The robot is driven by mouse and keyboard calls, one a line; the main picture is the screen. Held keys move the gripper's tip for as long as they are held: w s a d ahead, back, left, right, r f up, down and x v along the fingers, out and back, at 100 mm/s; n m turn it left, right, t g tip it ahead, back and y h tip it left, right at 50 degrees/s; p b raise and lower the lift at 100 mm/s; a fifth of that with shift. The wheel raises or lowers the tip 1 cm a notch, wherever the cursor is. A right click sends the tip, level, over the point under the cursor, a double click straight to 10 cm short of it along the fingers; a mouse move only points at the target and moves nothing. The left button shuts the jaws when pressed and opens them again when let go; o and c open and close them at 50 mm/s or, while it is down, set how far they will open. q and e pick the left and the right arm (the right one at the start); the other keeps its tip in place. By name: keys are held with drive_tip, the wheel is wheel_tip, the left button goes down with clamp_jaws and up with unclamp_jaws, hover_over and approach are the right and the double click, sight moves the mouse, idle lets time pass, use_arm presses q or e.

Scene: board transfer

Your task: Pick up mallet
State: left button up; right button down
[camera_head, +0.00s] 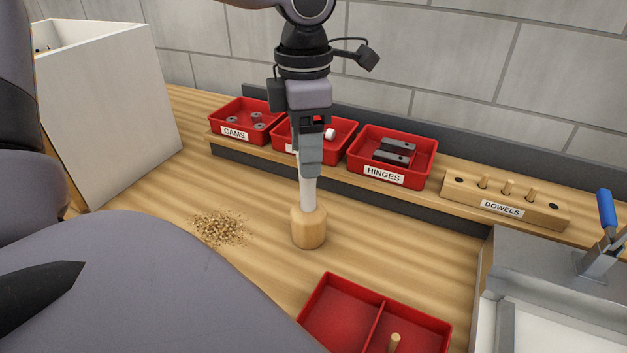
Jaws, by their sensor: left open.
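The mallet (308,228) stands upright on the wooden bench, its light wooden head down and its pale handle (307,196) pointing up. My left gripper (310,170) points straight down over the mallet, with its fingertips at the upper part of the handle. The fingers hide the handle's top. The gripper is open, and I cannot tell whether a finger touches the handle. My right gripper is not in view.
Red bins of cams (234,133), hinges (383,173) and a partly hidden middle one stand behind on a ledge, beside a dowel block (500,207). A divided red tray (336,320) lies in front. Sawdust (220,228) lies left; a blue-handled clamp (606,210) is right.

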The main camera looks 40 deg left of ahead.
sight(308, 199)
use_arm(q)
wheel_tip(308, 199, down, 5)
drive_tip(key=shift+w+f+p, duration=0.1)
drive_tip(key=shift+w+p, duration=0.05)
drive_tip(key=shift+p, duration=0.2)
clamp_jaws()
drive_tip(key=shift+r, duration=0.2)
